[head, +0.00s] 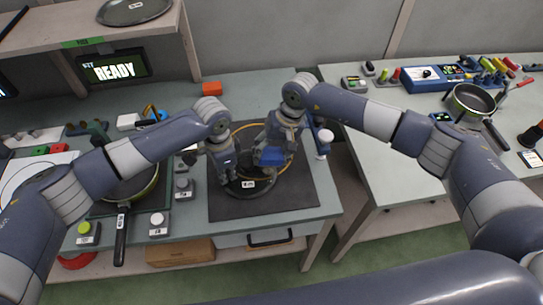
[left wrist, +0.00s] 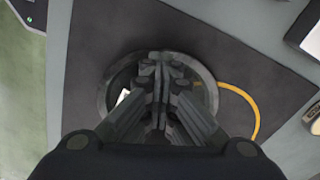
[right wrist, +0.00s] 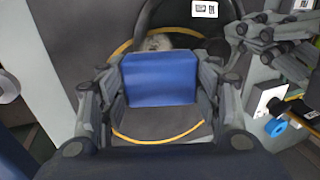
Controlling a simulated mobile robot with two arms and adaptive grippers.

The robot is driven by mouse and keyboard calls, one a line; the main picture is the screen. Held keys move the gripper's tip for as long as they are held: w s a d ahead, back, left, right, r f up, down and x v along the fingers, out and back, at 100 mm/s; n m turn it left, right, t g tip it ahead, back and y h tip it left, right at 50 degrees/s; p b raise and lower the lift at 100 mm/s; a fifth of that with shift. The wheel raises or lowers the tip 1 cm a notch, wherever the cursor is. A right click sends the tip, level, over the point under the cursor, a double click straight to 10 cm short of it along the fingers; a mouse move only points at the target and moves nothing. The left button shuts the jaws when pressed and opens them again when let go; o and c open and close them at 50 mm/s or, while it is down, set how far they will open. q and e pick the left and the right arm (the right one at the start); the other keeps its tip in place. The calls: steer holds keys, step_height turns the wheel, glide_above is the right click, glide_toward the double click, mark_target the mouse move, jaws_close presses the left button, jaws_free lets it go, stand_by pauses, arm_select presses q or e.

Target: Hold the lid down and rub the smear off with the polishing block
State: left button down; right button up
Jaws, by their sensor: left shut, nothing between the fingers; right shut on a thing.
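The dark round lid (head: 262,191) lies on a black mat and carries a white label; its rim (left wrist: 103,88) also shows in the left wrist view. My left gripper (head: 232,180) is shut and empty, its fingertips (left wrist: 160,62) over the lid; I cannot tell whether they press on it. My right gripper (head: 272,158) is shut on the blue polishing block (right wrist: 160,80), at the lid's far right side. A pale greyish patch (right wrist: 157,43), possibly the smear, shows just beyond the block in the right wrist view. The block's underside is hidden.
A yellow ring line (right wrist: 160,141) runs around the work spot on the black mat (head: 300,200). A pan (head: 132,190) stands left, beside small weights or knobs (head: 184,187). Another table (head: 400,180) stands right, across a gap.

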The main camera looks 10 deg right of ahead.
steer(key=shift+s+a, duration=0.1)
steer(key=shift+s, duration=1.95)
steer(key=v, duration=0.6)
steer(key=shift+r, duration=0.1)
steer(key=v, duration=0.3)
steer(key=shift+x, duration=4.7)
